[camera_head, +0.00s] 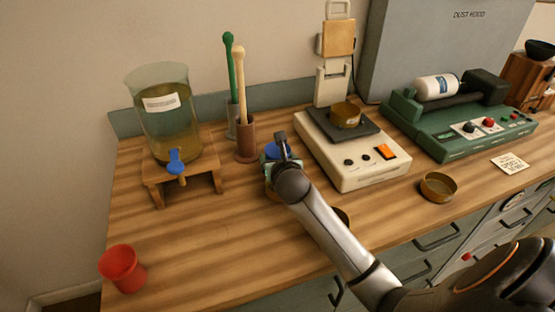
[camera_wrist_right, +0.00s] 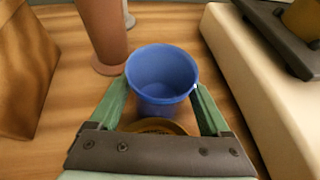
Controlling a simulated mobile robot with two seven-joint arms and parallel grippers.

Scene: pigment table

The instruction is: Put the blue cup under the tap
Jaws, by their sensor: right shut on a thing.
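The blue cup (camera_wrist_right: 161,82) is between the fingers of my right gripper (camera_wrist_right: 163,105), which is shut on it. In the head view the cup (camera_head: 277,149) shows only in part behind my right gripper (camera_head: 274,160). The tap (camera_head: 175,162) is blue and sits low on the front of a glass water jar (camera_head: 168,115) on a small wooden stand (camera_head: 150,176), to the left of the gripper. The space below the tap is empty. My left gripper is not in view.
A white device (camera_head: 350,170) is close on the right. A red cup (camera_head: 121,268) stands at the front left. The table's left middle is clear.

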